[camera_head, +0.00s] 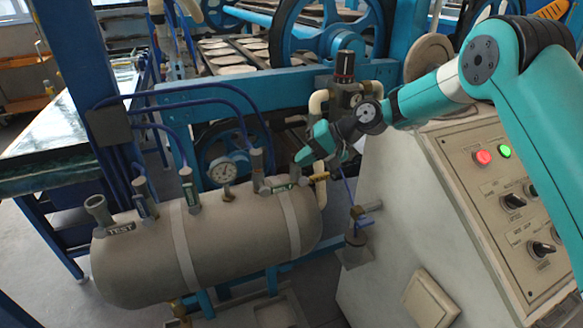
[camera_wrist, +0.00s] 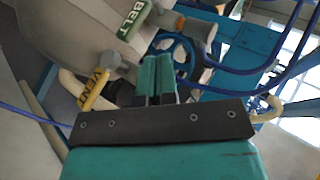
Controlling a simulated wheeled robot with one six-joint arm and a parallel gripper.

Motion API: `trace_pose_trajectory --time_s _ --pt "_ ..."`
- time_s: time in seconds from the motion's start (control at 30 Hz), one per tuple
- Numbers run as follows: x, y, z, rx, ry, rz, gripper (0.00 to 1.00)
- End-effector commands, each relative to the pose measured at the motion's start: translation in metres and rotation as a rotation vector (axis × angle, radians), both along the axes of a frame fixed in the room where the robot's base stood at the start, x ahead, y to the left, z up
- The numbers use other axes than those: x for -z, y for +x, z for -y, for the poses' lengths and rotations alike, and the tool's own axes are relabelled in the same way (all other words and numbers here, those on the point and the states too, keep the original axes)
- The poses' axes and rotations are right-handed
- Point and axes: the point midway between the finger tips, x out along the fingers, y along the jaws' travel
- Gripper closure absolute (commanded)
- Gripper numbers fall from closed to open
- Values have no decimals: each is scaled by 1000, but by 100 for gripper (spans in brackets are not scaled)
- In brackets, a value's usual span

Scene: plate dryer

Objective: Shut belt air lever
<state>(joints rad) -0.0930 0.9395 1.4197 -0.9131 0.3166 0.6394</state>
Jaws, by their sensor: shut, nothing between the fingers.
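The belt air lever (camera_wrist: 133,20) is a dark green handle marked BELT, near the top of the wrist view. In the head view it shows as a small green handle (camera_head: 283,187) on top of the grey tank, beside a grey pipe stub. My gripper (camera_wrist: 157,60) is shut and empty, its two teal fingers side by side and pointing toward the tank fittings. In the wrist view the fingertips lie below and right of the BELT handle, apparently apart from it. In the head view my gripper (camera_head: 303,157) is just above the tank's right end.
A yellow VENT lever (camera_wrist: 95,88) sits left of my fingers. The grey tank (camera_head: 150,262) carries a pressure gauge (camera_head: 222,172), other valves and a TEST label (camera_head: 120,228). Blue hoses (camera_head: 215,88) arch behind it. The control cabinet (camera_head: 385,245) stands to the right.

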Motion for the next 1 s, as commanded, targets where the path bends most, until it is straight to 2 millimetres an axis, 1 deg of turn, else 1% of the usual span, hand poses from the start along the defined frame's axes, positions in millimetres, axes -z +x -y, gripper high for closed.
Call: trace_pose_trajectory --time_s 0.03,0.2,0.37,0.5,0.77,0.83,0.87,0.93,0.97,1.0 --pt "-3 0 12 3 0 3 100" --pt "-18 -3 39 1 1 4 100" --pt "-26 -4 53 -1 1 2 100" --pt "-29 -5 56 -4 2 1 100" --pt "-30 -5 56 -4 1 2 100" --pt "-33 -7 55 -8 -4 6 100" --pt "-36 -10 54 -13 -10 11 100" --pt "-47 -21 51 -33 -33 26 100" --pt "-54 -28 50 -46 -48 37 100" --pt "-63 -41 47 -68 -74 50 100"
